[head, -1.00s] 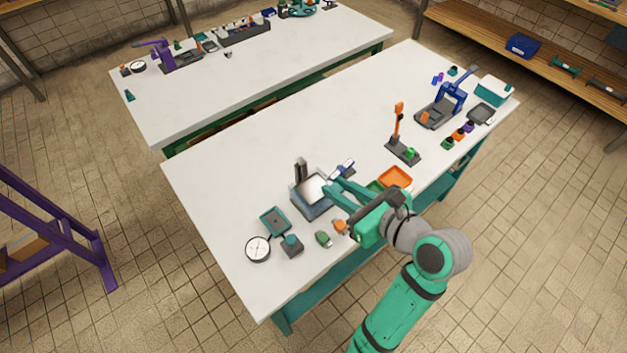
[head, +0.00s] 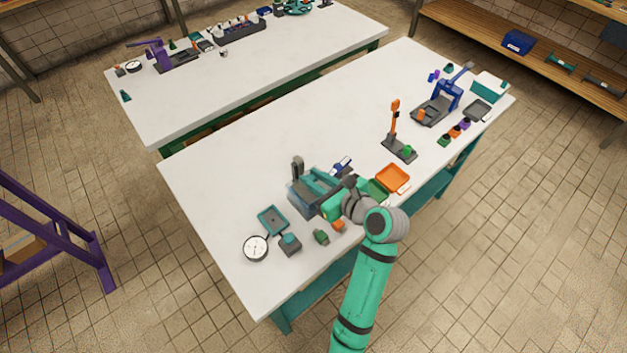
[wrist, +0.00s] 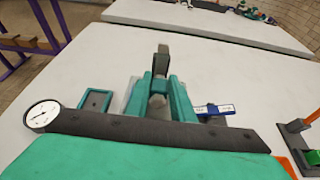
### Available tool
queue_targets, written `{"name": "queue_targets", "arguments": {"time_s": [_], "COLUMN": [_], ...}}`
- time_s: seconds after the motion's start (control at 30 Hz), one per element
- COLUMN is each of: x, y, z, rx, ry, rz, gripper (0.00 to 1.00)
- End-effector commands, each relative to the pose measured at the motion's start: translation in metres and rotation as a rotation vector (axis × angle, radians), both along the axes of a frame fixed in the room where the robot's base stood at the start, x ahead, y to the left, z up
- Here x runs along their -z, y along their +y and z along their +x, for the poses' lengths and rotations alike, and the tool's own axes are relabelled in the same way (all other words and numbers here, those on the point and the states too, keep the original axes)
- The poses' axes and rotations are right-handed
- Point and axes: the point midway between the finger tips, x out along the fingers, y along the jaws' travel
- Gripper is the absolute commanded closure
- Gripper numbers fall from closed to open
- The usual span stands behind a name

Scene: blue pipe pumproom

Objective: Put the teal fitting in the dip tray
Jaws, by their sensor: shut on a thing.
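My gripper (head: 318,183) is over a blue-grey box (head: 303,203) at the near left of the table and hides much of it. In the wrist view its two teal fingers (wrist: 159,95) have a grey part (wrist: 157,85) between them; a dark post (wrist: 161,60) stands just beyond. A dark block with a teal top (head: 290,243), possibly the teal fitting, stands left of my gripper, apart from it. A shallow teal tray with a dark inside (head: 272,220) lies behind that block. I cannot tell for sure which container is the dip tray.
A white dial gauge (head: 256,248) is beside the teal tray. Green (head: 321,237) and orange (head: 338,225) fittings stand close in front of my gripper. An orange tray (head: 393,178) and a dark stand with an orange post (head: 397,135) are to the right. The table's back middle is clear.

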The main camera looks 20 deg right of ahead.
Motion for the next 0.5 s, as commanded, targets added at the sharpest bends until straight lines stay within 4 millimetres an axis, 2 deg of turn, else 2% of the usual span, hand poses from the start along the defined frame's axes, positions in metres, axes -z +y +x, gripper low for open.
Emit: {"name": "queue_targets", "arguments": {"time_s": [0.1, 0.43, 0.47, 0.5], "x": [0.0124, 0.0143, 0.0149, 0.0145], "y": [0.0002, 0.0012, 0.0013, 0.0012], "z": [-0.0001, 0.0003, 0.0003, 0.0003], "rx": [-0.001, -0.002, -0.002, -0.002], "ry": [0.000, -0.001, -0.001, -0.001], "rz": [0.001, 0.000, 0.000, 0.000], "gripper": [1.00, 1.00, 0.76, 0.67]}}
